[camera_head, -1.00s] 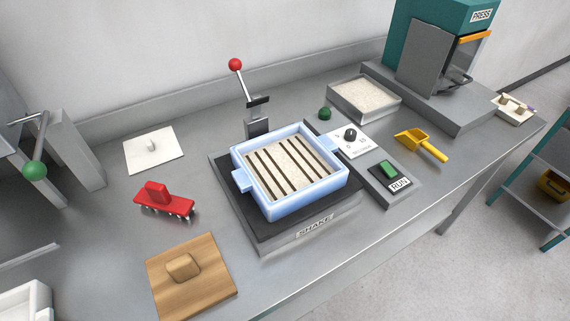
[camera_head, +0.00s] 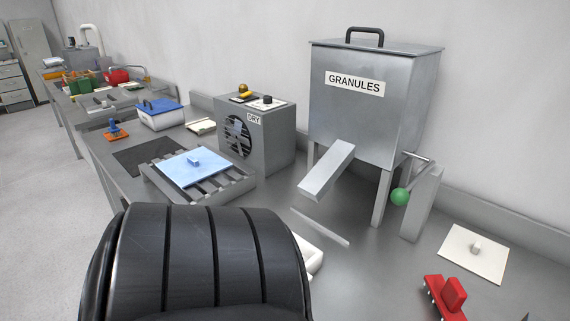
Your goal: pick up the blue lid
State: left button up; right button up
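A flat light-blue square lid (camera_head: 198,167) with a small blue knob lies on a grey slatted rack (camera_head: 235,187) on the bench, left of centre. Behind it to the left, a white box (camera_head: 163,120) wears a darker blue lid (camera_head: 158,106) with a handle. A black ribbed part of my own arm fills the lower left of the view and hides the bench in front of the rack. Neither of my grippers shows.
A grey DRY unit (camera_head: 272,142) stands right behind the rack. A metal GRANULES hopper (camera_head: 365,115) with a chute stands at centre right. A white plate (camera_head: 472,254) and a red brush-like tool (camera_head: 446,297) lie at lower right. Floor is open at left.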

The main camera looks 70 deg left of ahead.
aim_at(187, 169)
jog(key=u, duration=0.95)
jog(key=k+u, duration=0.1)
jog(key=u, duration=0.9)
jog(key=k+u, duration=0.1)
jog(key=u, duration=0.85)
jog(key=i+j+z, duration=0.25)
jog(key=i+j, duration=0.25)
jog(key=j, duration=0.25)
jog(key=i+j+z, duration=0.15)
jog(key=j, duration=0.25)
jog(key=i+j+z, duration=0.15)
jog(key=i+j, duration=0.15)
jog(key=j, duration=0.15)
